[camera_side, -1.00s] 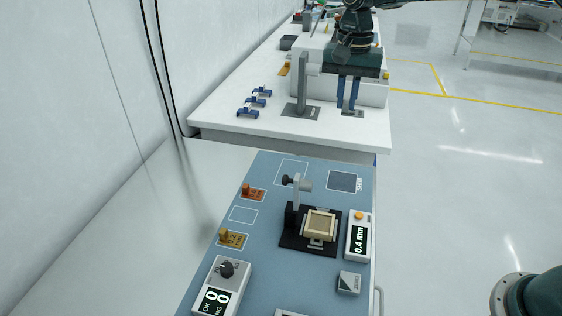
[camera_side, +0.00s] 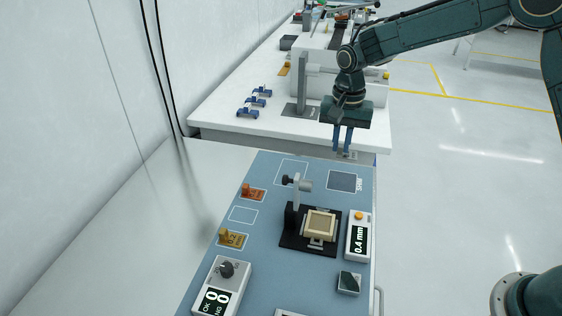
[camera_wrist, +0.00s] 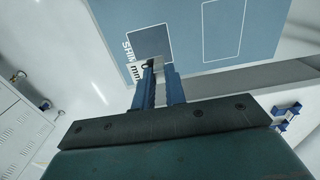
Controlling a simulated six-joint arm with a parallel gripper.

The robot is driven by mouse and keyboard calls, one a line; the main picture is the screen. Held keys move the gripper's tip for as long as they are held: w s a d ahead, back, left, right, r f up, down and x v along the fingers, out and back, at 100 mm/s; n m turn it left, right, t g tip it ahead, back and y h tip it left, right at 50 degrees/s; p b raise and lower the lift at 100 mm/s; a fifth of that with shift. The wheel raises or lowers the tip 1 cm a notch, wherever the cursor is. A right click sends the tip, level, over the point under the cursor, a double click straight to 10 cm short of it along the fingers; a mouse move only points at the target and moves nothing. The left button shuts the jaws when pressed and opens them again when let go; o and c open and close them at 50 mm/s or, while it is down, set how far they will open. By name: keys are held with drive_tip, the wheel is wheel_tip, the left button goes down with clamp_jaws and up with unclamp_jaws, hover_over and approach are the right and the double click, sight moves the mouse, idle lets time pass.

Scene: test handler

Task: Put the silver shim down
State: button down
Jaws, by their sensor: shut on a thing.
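My gripper (camera_side: 342,151) has two blue fingers, pointing down, and is shut on the silver shim (camera_side: 350,155), a small flat grey plate at the fingertips. It is above the gap between the white bench and the blue panel, just behind the dark SHIM square (camera_side: 342,181). In the wrist view my gripper (camera_wrist: 160,68) overlaps the near edge of the SHIM square (camera_wrist: 150,41). The shim is mostly hidden there by the fingers. The SHIM square looks empty.
A black fixture (camera_side: 292,242) with a post and a beige socket stands in front of the SHIM square. A 0.4 mm display box (camera_side: 358,240) is at its right. Orange (camera_side: 253,193) and yellow (camera_side: 232,239) tagged shims lie at the left. A grey stand (camera_side: 302,85) rises behind.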

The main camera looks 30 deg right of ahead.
sight(341, 145)
drive_tip(key=shift+f, duration=4.2)
drive_tip(key=shift+f, duration=0.1)
drive_tip(key=c, duration=1.5)
unclamp_jaws()
drive_tip(key=shift+o, duration=0.2)
wheel_tip(341, 145, up, 12)
